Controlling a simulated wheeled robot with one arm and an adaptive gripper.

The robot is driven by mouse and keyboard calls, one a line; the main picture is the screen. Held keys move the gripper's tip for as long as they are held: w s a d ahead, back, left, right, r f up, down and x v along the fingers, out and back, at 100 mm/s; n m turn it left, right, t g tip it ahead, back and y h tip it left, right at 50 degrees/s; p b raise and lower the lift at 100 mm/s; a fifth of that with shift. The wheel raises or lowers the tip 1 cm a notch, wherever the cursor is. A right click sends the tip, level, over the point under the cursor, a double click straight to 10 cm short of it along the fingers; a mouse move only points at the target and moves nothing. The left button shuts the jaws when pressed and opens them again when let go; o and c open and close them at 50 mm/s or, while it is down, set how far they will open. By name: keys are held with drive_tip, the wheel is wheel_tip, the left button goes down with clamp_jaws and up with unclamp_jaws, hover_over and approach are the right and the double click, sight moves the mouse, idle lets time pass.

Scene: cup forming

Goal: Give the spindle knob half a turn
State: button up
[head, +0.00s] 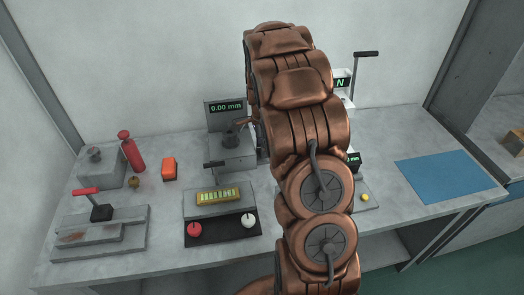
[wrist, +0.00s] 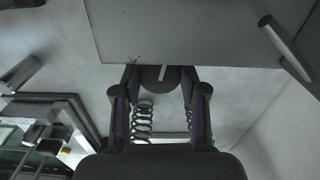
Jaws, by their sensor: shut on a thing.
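In the wrist view a dark round knob (wrist: 150,78) with a pale index line shows below the edge of a grey block (wrist: 200,35). The line stands close to upright in the picture. My gripper (wrist: 160,82) has one finger on each side of the knob and is shut on it. The knob's upper part is cut off by the block's edge. In the head view my arm covers the middle of the bench, and my gripper and the knob cannot be made out there.
A gauge display (head: 226,107) reads 0.00 mm, behind a grey fixture (head: 234,156). A tall lever (head: 366,54) stands right of my arm. A red bottle (head: 133,152), an orange block (head: 169,168) and a red-handled press (head: 101,212) are left. A blue mat (head: 444,175) lies clear at right.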

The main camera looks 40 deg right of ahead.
drive_tip(key=shift+n+b, duration=1.05)
drive_tip(key=shift+n, duration=0.55)
drive_tip(key=o, duration=1.1)
drive_tip(key=shift+o, duration=0.2)
drive_tip(key=shift+r, duration=0.1)
